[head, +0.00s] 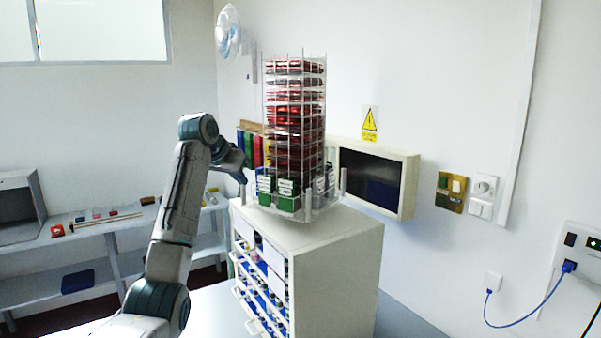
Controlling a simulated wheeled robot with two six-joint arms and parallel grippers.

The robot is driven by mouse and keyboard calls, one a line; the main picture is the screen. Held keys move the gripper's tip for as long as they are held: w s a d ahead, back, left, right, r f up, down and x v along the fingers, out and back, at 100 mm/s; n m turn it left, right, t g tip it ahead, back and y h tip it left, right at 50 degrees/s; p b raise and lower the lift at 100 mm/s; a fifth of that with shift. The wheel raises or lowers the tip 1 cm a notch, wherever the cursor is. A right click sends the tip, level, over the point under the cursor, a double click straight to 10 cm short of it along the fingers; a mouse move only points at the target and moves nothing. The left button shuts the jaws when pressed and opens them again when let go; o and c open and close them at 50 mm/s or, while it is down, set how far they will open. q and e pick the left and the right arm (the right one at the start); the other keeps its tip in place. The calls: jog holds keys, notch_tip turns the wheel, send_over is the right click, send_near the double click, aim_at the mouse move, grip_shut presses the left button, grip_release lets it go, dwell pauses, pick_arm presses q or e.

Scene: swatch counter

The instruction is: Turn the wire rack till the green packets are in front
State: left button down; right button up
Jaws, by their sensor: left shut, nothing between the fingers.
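The wire rack (294,110) stands upright on top of a white drawer cabinet (340,245). Its tall middle part is stacked with red packets (290,113) on the side facing me. Green packets (287,203) with white labels sit low in the rack at its front; more pale-labelled packets show at its lower right. The rack's far sides are hidden. My left gripper (243,177) is shut and empty, just left of the rack's lower part; I cannot tell whether it touches the rack. My right gripper is out of view.
Coloured folders (247,148) stand behind the rack on its left. A dark screen in a pale frame (369,180) is close on its right. A low grey shelf (105,222) with small items is at the left. A blue cable (525,318) hangs at the right wall.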

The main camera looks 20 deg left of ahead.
pick_arm(q)
jog(key=shift+w+a, duration=0.7)
jog(key=shift+w, duration=0.05)
jog(key=shift+w+a, duration=0.65)
jog(key=shift+w, duration=0.25)
jog(key=shift+w+a, duration=0.25)
jog(key=shift+w, duration=0.25)
jog(key=shift+w+a, duration=0.25)
jog(key=shift+w, duration=0.25)
notch_tip(320, 180, up, 7)
jog(key=shift+w, duration=0.35)
